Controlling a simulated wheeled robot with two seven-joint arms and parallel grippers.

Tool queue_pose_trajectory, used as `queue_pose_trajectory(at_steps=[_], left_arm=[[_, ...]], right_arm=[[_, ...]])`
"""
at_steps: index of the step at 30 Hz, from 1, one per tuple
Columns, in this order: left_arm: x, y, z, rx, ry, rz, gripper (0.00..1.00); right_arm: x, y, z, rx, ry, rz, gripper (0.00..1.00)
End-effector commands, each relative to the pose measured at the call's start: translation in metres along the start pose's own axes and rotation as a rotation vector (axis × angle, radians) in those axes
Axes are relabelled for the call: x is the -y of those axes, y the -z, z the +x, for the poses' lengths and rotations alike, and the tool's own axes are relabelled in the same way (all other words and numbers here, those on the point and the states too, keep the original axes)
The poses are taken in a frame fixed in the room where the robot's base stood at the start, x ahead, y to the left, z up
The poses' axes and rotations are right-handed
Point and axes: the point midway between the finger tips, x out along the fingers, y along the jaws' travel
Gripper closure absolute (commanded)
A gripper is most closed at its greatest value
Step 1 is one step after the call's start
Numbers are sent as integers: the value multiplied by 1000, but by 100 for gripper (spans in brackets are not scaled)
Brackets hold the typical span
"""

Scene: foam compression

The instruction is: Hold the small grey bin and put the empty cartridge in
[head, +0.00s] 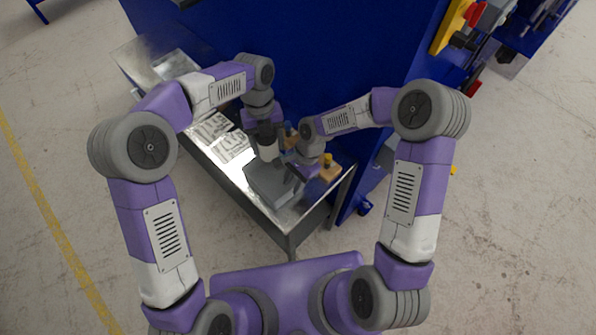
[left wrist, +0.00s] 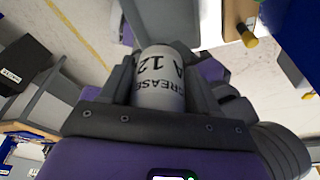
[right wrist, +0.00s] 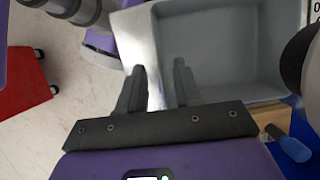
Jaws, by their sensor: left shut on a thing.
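The small grey bin (head: 270,187) stands on the metal table near its front end. The right wrist view shows the open, empty inside of the bin (right wrist: 215,45). My left gripper (head: 267,150) is shut on a pale cartridge (left wrist: 163,78) marked "GREASE A 12" and holds it just behind the bin in the head view. My right gripper (right wrist: 158,70) is at the bin's wall, one finger outside and one inside. Its fingers stand apart with a gap around the wall. In the head view, the right gripper's tips are partly hidden by its own wrist.
The metal table (head: 218,177) carries printed sheets (head: 231,147) left of the bin. A wooden block with a yellow knob (head: 328,168) stands right of it. A blue-handled item (right wrist: 290,146) lies close to the bin. A blue machine (head: 330,60) rises behind.

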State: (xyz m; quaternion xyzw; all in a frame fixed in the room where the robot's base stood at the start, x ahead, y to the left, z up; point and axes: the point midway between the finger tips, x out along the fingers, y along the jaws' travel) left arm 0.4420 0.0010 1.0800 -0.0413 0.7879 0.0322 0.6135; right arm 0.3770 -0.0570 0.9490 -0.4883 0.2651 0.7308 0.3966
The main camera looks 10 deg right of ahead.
Motion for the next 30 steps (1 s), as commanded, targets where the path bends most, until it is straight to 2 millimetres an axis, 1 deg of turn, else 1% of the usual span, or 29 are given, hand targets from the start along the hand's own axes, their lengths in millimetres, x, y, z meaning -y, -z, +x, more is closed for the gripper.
queue_pose_trajectory(at_steps=[1,3,6,9,12,15,23,30], left_arm=[[0,0,0,1,1,0,80],[0,0,-1,1,1,0,80],[0,0,-1,1,1,0,80],[0,0,-1,1,1,0,80],[0,0,-1,1,1,0,80],[0,0,-1,1,1,0,80],[0,0,-1,1,1,0,80],[0,0,-1,1,1,0,80]], right_arm=[[-1,0,12,3,-5,-1,66],[-1,0,24,3,-4,0,66],[0,0,40,3,-3,0,66],[0,0,52,2,-1,1,66],[0,0,60,1,-1,0,66],[0,0,64,0,1,1,66],[0,0,64,0,1,1,66],[0,0,64,0,1,1,100]])
